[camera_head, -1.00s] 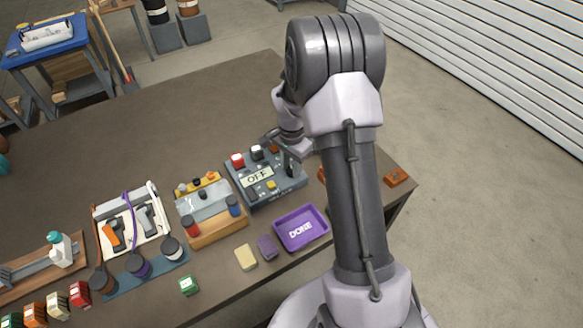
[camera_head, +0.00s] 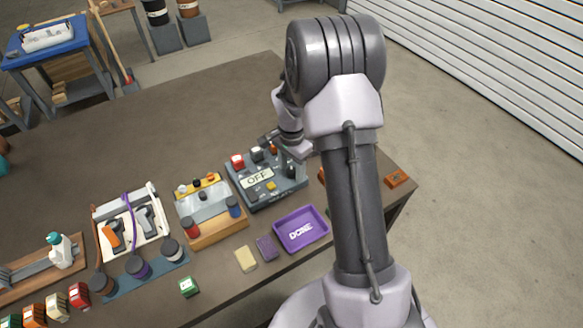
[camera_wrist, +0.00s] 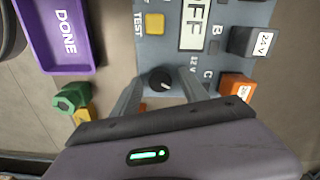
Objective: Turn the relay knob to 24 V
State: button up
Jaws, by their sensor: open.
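The relay panel (camera_head: 285,195) is a grey-blue box with an OFF sign, near the table's front edge; it fills the top of the wrist view (camera_wrist: 170,55). The relay knob (camera_wrist: 160,80) is small, round and dark with a white pointer mark. A small 12 V marking shows to its right. A dark block labelled 24 V (camera_wrist: 253,41) stands farther right. My gripper (camera_wrist: 162,90) is open, one finger on each side of the knob; I cannot tell whether they touch it. In the head view the knob is hidden by my arm.
A yellow TEST button (camera_wrist: 154,23) and an orange block (camera_wrist: 238,87) are on the panel near the fingers. A purple DONE tray (camera_head: 318,235) lies in front of the panel. A green hexagonal piece (camera_wrist: 70,97) lies left of my gripper.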

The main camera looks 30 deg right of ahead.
aim_at(292, 170)
notch_tip(292, 170, up, 17)
jog(key=p, duration=0.5)
jog(key=shift+r+p, duration=0.2)
jog(key=shift+p, duration=0.1)
